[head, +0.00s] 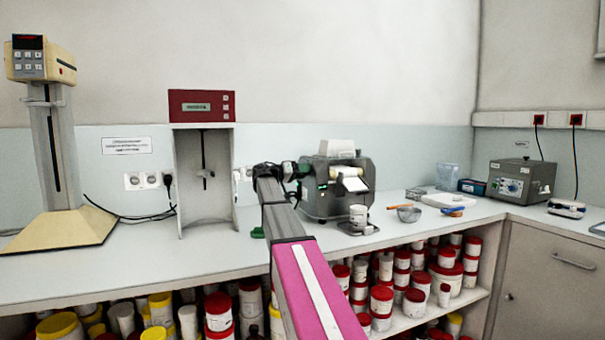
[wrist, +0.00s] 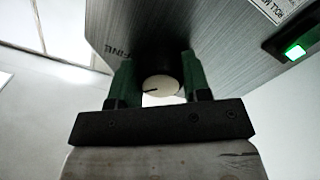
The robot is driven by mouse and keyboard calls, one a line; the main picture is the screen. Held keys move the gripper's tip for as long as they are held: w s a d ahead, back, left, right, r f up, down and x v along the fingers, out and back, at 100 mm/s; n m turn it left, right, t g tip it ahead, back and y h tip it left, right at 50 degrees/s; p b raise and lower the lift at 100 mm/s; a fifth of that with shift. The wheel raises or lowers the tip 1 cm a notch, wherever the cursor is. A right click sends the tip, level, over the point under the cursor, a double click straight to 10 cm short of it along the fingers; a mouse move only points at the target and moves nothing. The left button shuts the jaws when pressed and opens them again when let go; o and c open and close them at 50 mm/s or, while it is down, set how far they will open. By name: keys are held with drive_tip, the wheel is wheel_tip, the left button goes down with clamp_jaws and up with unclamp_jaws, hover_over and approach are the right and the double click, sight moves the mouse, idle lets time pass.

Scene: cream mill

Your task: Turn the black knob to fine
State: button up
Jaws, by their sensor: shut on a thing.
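The cream mill (head: 318,203) is a grey machine on the bench, and its brushed metal side (wrist: 225,45) fills the upper part of the wrist view. My gripper (wrist: 160,88) is shut on the knob (wrist: 161,84), one green finger on each side. The knob shows a round, pale face with a short dark line pointing left; its sides are mostly hidden by the fingers and shadow. The word FINE (wrist: 117,51) is printed on the panel, left of the knob. In the head view my gripper (head: 293,171) is at the mill's left side, and the knob is hidden there.
A lit green switch (wrist: 295,52) sits on the panel, right of the knob. A white jar (head: 358,215) stands before the mill, with a metal bowl (head: 409,214) to its right. A red-topped stand (head: 202,106) is left of my arm. Tubs fill the shelf below.

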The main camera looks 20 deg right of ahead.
drive_tip(key=shift+f+m, duration=0.1)
drive_tip(key=shift+m, duration=1.5)
drive_tip(key=o, duration=0.9)
drive_tip(key=a, duration=1)
drive_tip(key=shift+s+a, duration=0.15)
drive_tip(key=shift+a, duration=0.25)
